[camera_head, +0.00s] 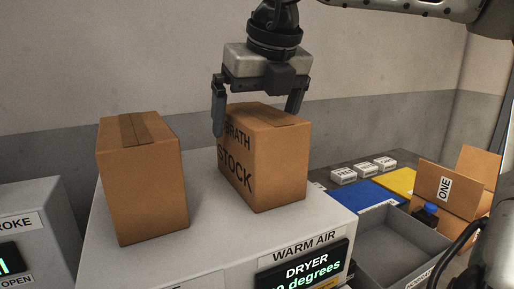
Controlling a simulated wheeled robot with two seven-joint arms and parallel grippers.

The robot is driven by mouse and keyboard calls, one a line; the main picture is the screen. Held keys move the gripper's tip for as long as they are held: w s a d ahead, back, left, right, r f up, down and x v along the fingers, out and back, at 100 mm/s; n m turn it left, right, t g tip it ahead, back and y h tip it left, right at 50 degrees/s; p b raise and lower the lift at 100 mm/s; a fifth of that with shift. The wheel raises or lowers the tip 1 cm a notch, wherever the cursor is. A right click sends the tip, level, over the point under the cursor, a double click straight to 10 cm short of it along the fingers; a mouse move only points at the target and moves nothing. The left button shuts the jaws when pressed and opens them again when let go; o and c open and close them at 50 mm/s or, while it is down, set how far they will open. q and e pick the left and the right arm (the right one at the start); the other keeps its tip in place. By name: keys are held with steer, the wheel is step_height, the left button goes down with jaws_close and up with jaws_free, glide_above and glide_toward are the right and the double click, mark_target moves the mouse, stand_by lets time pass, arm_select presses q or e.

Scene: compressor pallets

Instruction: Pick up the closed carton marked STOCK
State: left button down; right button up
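The closed brown carton marked STOCK (275,165) stands upright on the pale top of the dryer (185,262). Its left face reads "BRATH STOCK", with the first word partly covered. My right gripper (256,122) is directly above it, fingers pointing down and spread apart. One finger reaches down beside the carton's left face. The other is at the far right top edge, its tip hidden behind the carton. I cannot tell whether either finger touches it. My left gripper is not in view.
Another closed carton (145,185), with no visible marking, stands to the left on the dryer. At right are a grey tray (385,250), an open carton marked ONE (450,195), blue and yellow mats, and small white boxes (365,169). A wall is behind.

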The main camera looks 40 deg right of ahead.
steer(key=shift+f+b, duration=0.25)
steer(key=shift+b, duration=0.1)
stand_by(0.5)
steer(key=c, duration=1.8)
